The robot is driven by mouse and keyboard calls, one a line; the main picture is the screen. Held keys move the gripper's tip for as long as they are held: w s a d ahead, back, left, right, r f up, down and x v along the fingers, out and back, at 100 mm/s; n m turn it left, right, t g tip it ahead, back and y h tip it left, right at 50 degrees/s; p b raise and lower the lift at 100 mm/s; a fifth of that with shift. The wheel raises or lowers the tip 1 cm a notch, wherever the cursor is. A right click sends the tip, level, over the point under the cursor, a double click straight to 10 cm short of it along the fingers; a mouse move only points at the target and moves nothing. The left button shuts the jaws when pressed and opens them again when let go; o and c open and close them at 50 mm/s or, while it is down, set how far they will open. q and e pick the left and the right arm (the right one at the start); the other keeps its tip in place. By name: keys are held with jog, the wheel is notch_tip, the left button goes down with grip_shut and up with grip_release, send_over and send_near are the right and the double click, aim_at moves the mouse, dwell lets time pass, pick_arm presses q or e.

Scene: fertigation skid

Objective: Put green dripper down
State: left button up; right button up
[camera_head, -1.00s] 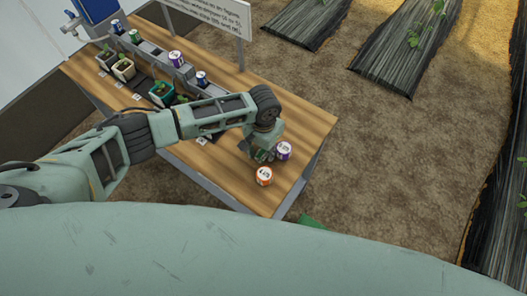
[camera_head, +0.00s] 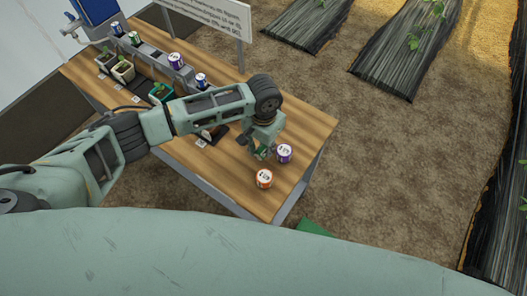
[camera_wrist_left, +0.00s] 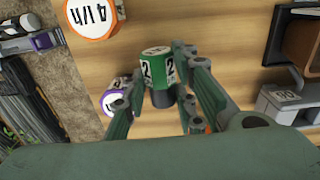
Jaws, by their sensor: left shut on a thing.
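The green dripper (camera_wrist_left: 157,68), with a white label reading 2 and a dark lower part, is between the fingers of my left gripper (camera_wrist_left: 155,90) in the left wrist view. The gripper is shut on it. In the head view, my left gripper (camera_head: 262,150) is over the right end of the wooden table (camera_head: 312,132), and only a bit of green shows at its fingers. I cannot tell whether the dripper touches the table. My right gripper is not in view.
A purple dripper (camera_head: 284,153) stands close to the right of the gripper, and an orange dripper (camera_head: 264,179) stands in front. A grey rack (camera_head: 153,54) with several drippers and potted seedlings is at the back left.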

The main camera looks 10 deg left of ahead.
pick_arm(q)
jog(key=s+r+b, duration=0.1)
jog(key=s+r, duration=0.6)
jog(key=s, duration=0.4)
jog(key=shift+s, duration=0.35)
jog(key=a+r+n+b, duration=0.3)
jog(key=a+r, duration=0.6)
jog(key=r, duration=0.3)
jog(key=shift+w+r+n, duration=0.25)
jog(key=shift+w+n, duration=0.05)
jog(key=shift+n, duration=0.4)
jog(key=shift+f, duration=0.1)
